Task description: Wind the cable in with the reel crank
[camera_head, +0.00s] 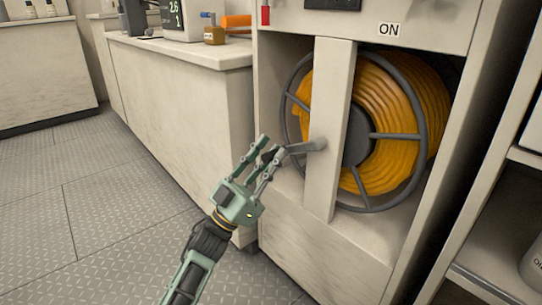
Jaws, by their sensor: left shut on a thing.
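The cable reel (372,136) sits in an open cabinet bay, wound with thick orange cable (432,110) between spoked grey flanges. A pale upright post (329,95) stands in front of it. The grey crank (312,146) sticks out from the post toward the left. My left gripper (270,146) is at the crank's outer end, with its fingers shut on the crank's handle. The fingers hide most of the handle. My right gripper is not in view.
A panel above the reel carries an "ON" label (389,30). A counter (190,60) at left holds an amber bottle (214,35) and an orange cylinder (237,21). Shelves (500,220) stand at right. The tread-plate floor (70,210) at left is clear.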

